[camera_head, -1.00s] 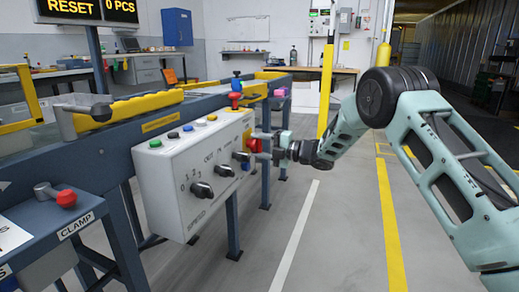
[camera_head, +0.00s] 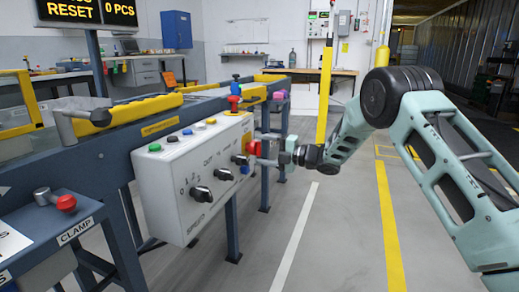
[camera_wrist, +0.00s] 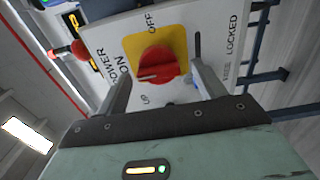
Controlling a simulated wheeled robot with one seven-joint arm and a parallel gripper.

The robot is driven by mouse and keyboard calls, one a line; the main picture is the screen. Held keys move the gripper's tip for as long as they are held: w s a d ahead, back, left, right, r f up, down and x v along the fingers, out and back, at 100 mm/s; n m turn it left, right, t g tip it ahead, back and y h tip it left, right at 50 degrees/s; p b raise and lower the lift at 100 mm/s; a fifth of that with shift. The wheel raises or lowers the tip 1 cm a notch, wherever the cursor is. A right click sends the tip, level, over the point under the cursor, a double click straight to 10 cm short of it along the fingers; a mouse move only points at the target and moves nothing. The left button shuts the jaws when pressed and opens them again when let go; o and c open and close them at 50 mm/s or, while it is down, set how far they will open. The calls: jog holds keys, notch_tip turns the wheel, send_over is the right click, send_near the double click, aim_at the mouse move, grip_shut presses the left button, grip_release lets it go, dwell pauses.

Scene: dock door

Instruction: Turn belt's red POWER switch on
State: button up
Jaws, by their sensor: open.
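The red POWER switch (camera_wrist: 160,65) is a round knob on a yellow plate (camera_wrist: 133,44), with ON and OFF printed around it. A pale mark on the knob lies toward its left side in the wrist view, on the side of ON. In the head view the switch (camera_head: 253,147) is on the right end of the white control box (camera_head: 165,195). My gripper (camera_wrist: 162,88) is open, its fingers apart on either side of the knob's near part. I cannot tell whether they touch it. It also shows in the head view (camera_head: 268,161), just right of the switch.
The clamp lever (camera_head: 65,202) is at the lower left.

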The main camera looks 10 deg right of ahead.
jog(key=p+v, duration=0.3)
jog(key=v, duration=1.2)
jog(key=shift+s+d, duration=0.15)
jog(key=shift+d, duration=0.05)
